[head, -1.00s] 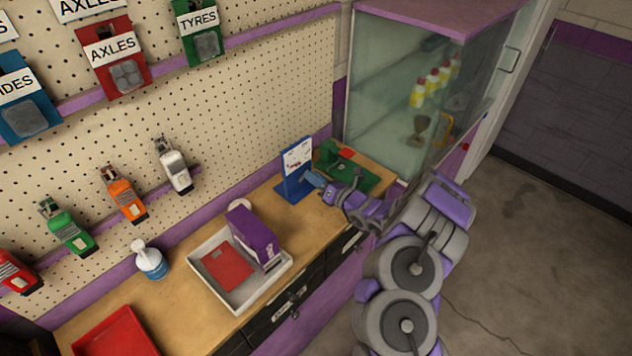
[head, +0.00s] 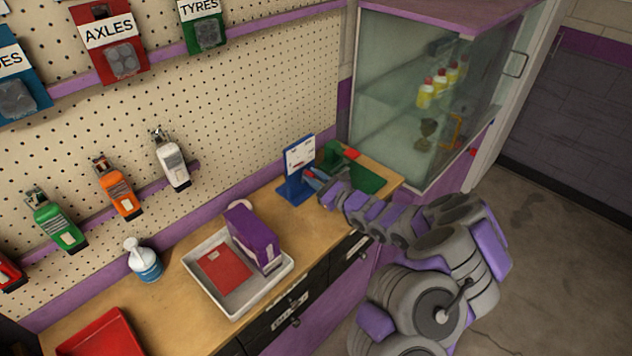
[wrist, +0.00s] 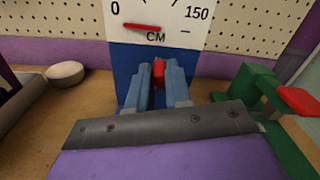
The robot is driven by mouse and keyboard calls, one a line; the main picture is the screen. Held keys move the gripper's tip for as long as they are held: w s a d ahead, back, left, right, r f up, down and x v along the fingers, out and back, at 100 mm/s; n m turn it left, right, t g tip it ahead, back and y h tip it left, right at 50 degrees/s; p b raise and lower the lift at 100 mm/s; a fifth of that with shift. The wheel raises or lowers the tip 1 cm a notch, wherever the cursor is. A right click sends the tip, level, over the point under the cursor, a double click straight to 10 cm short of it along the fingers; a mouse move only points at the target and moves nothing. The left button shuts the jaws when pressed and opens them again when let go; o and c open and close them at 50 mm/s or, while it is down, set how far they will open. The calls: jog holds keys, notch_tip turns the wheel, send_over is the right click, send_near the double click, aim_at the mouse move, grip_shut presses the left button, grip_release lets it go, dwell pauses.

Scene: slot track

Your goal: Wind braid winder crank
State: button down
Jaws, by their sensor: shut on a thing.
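The braid winder (head: 296,190) is a blue upright stand on the workbench, with a white dial card on top. In the wrist view the winder's blue face (wrist: 124,66) stands straight ahead, and its dial reads 0 to 150 CM with a red pointer lying nearly level near the 0 side. My gripper (head: 314,179) is at the winder's right side. In the wrist view my gripper (wrist: 158,88) has its two blue-grey fingers shut on a red crank knob (wrist: 158,71) in front of the blue face. The rest of the crank is hidden behind the fingers.
A green fixture (head: 362,176) with a red part stands just right of my gripper. A glass cabinet (head: 395,125) rises behind it. A grey tray (head: 215,290) holding a purple box (head: 253,237) sits left on the bench. A pegboard (head: 255,110) backs the bench.

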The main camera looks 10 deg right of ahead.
jog(key=shift+s+a+f+n+b, duration=0.15)
jog(key=shift+n+b, duration=0.15)
jog(key=shift+n, duration=0.25)
jog(key=shift+s+a+f+n+b, duration=0.1)
jog(key=shift+n+b, duration=0.2)
jog(key=shift+n, duration=0.25)
jog(key=c, duration=1.3)
grip_release()
jog(key=shift+o, duration=1.2)
jog(key=shift+r, duration=0.2)
jog(key=p+v, duration=0.3)
jog(key=v, duration=1.4)
jog(key=shift+d+p, duration=0.15)
jog(key=shift+p, duration=0.25)
